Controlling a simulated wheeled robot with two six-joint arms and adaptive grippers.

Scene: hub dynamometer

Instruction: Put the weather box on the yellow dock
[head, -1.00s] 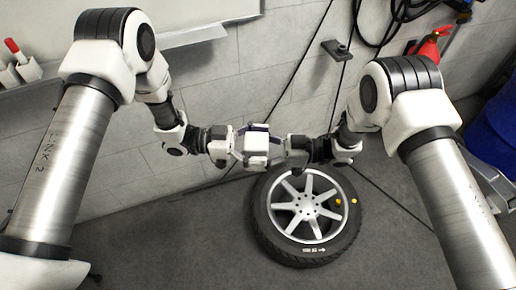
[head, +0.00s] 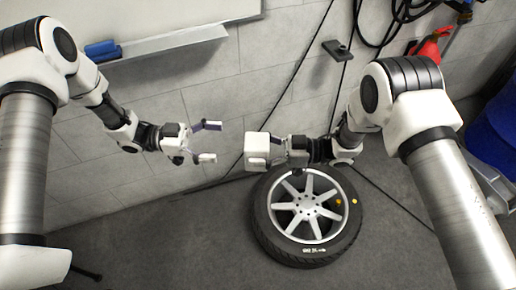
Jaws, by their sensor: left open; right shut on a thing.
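The weather box (head: 256,148) is a small white box in the middle of the head view. My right gripper (head: 275,150) is shut on it from the right side and holds it up in the air, above and in front of the wheel's upper left edge. My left gripper (head: 207,141) is open and empty, to the left of the box, with its fingers pointing right and a clear gap between them and the box. I see no yellow dock in this view.
A wheel with a black tyre (head: 262,226) lies on the grey floor below my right gripper. A whiteboard ledge (head: 172,41) with a blue eraser (head: 102,49) is on the wall. A red extinguisher (head: 429,46) and black cables (head: 372,30) are upper right.

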